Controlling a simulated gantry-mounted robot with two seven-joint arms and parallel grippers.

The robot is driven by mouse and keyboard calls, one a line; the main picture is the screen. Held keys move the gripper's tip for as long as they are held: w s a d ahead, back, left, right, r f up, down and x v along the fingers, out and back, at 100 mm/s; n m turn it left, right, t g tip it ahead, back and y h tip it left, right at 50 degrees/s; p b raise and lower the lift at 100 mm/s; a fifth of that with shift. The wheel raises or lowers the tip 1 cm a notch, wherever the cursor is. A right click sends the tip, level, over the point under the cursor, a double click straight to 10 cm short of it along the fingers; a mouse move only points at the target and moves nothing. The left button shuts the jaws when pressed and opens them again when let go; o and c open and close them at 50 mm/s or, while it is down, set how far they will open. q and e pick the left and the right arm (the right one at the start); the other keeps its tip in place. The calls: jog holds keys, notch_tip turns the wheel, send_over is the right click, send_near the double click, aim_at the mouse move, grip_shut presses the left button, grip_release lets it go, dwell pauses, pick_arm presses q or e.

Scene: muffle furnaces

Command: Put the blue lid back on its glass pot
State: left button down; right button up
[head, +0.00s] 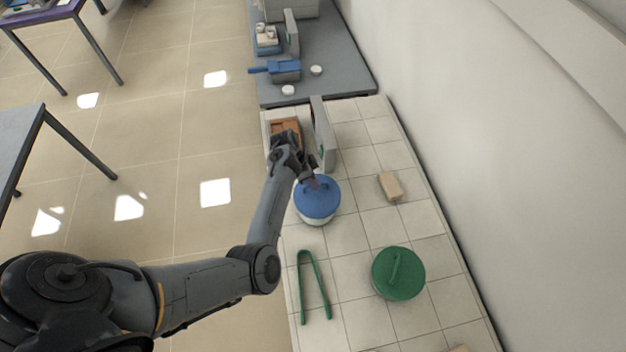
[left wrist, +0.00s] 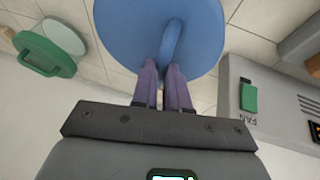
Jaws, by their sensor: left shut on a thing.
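The blue lid (head: 316,203) is a round disc with an arched handle, over a pale pot (head: 320,220) on the tiled bench. Only the pot's lower front edge shows below the lid. I cannot tell whether lid and pot touch. My left gripper (head: 312,184) is at the lid's handle. In the left wrist view the gripper's purple fingers (left wrist: 163,82) are shut on the handle of the blue lid (left wrist: 130,25). My right gripper is not in view.
A green-lidded pot (head: 399,274), green tongs (head: 312,288) and a tan block (head: 390,186) are on the bench. A furnace with an upright grey door (head: 322,135) stands just behind the blue lid. A wall runs along the right.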

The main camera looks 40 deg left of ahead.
pick_arm(q)
jog(key=shift+f+b, duration=0.55)
jog(key=shift+f, duration=0.35)
jog(key=c, duration=1.1)
grip_release()
jog(key=shift+o, duration=0.2)
